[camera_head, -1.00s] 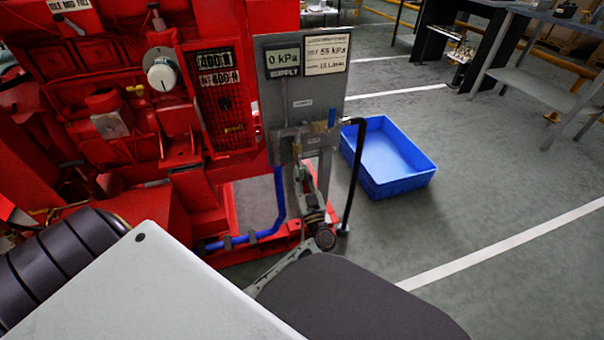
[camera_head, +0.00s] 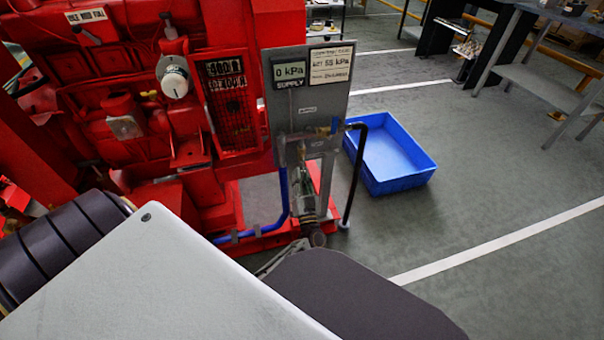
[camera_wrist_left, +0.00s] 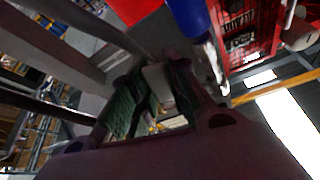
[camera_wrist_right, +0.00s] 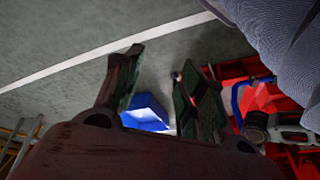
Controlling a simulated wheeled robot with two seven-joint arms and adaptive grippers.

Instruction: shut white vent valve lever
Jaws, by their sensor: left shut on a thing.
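My left gripper (camera_head: 302,172) is below the pipework at the foot of the grey supply panel (camera_head: 308,90). In the left wrist view its green-padded fingers (camera_wrist_left: 152,85) are closed on a pale piece (camera_wrist_left: 157,78), which looks like the white vent valve lever. The lever's angle is hard to tell, and the gripper hides it in the head view. My right gripper (camera_wrist_right: 160,85) is open and empty in the right wrist view.
The red pumpset (camera_head: 130,120) fills the left. A blue pipe (camera_head: 283,192) runs below the panel, and a black hose (camera_head: 355,175) hangs at the right. A blue bin (camera_head: 400,182) stands on the floor behind. The gauge reads 0 kPa.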

